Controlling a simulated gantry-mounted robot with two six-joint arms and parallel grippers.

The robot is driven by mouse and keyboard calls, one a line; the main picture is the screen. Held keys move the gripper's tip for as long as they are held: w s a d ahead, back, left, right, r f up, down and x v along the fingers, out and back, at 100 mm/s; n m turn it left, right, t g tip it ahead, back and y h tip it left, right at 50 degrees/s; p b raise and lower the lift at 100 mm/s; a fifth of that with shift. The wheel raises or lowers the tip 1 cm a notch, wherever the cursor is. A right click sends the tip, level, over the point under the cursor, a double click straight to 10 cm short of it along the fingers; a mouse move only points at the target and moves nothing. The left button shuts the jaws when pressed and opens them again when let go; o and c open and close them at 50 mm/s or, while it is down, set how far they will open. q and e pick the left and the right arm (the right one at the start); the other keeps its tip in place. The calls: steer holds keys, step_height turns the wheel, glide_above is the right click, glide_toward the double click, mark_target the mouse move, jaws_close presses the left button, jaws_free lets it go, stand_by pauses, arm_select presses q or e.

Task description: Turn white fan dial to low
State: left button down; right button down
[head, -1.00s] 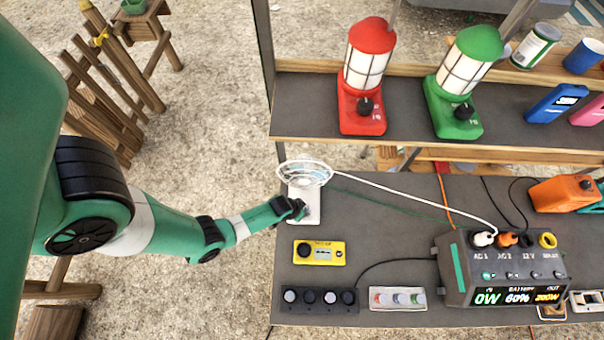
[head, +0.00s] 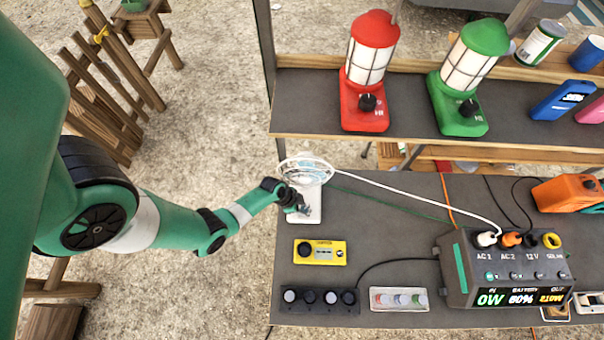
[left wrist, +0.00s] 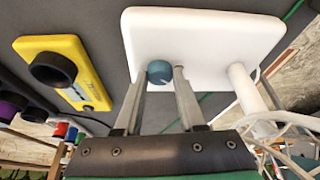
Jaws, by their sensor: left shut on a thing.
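The white fan stands at the left end of the grey table, with its round cage (head: 306,170) above a flat white base (head: 315,217). In the left wrist view the base (left wrist: 205,40) carries a small teal dial (left wrist: 160,70). My left gripper (head: 302,206) is at the base, and its two fingers (left wrist: 164,80) are shut on the dial, one on each side. The dial's setting marks cannot be read, and the gripper hides part of the base in the head view. My right gripper is not in view.
A yellow box with a black knob (head: 320,252) and a black knob strip (head: 315,300) lie in front of the fan. A power station (head: 500,270) stands right, joined to the fan by a white cable. Red (head: 365,112) and green (head: 458,115) lanterns stand on the shelf behind.

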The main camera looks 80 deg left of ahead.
arm_select(q)
steer(key=shift+m+h, duration=0.3)
steer(key=shift+m, duration=0.5)
steer(key=c, duration=0.5)
jaws_free()
steer(key=p+v, duration=1.1)
steer(key=p, duration=0.1)
steer(key=shift+a+r, duration=0.1)
steer(key=shift+r, duration=0.25)
